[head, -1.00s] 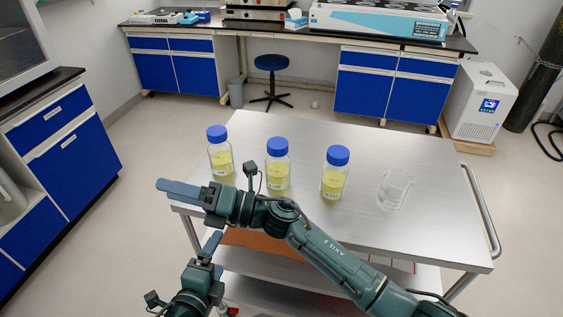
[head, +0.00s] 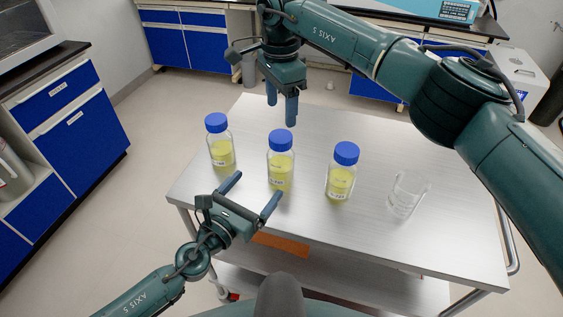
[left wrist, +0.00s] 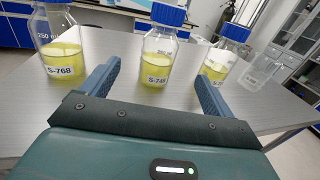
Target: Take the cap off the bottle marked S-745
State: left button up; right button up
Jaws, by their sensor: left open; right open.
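Three clear bottles with blue caps and yellow liquid stand upright on the metal cart. The middle bottle (head: 280,168) has a label that seems to read S-745 in the left wrist view (left wrist: 156,66); its blue cap (head: 281,140) is on. The left bottle (head: 221,150) reads S-768 in the left wrist view (left wrist: 63,55). The right bottle's (head: 341,180) label is not legible. My left gripper (head: 255,187) is open in front of the middle bottle, which appears between its fingers but beyond them. My right gripper (head: 281,111) is open, pointing down, above and behind the middle cap.
An empty glass beaker (head: 406,195) stands at the right on the cart top (head: 440,240). The neighbouring bottles stand a short way to each side of the middle one. The cart's front right is clear. A blue cabinet (head: 75,115) stands left.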

aim_at(281, 157)
pick_arm(q)
jog(key=x, duration=1.2)
jog(key=shift+s, duration=0.1)
jog(key=shift+c, duration=0.2)
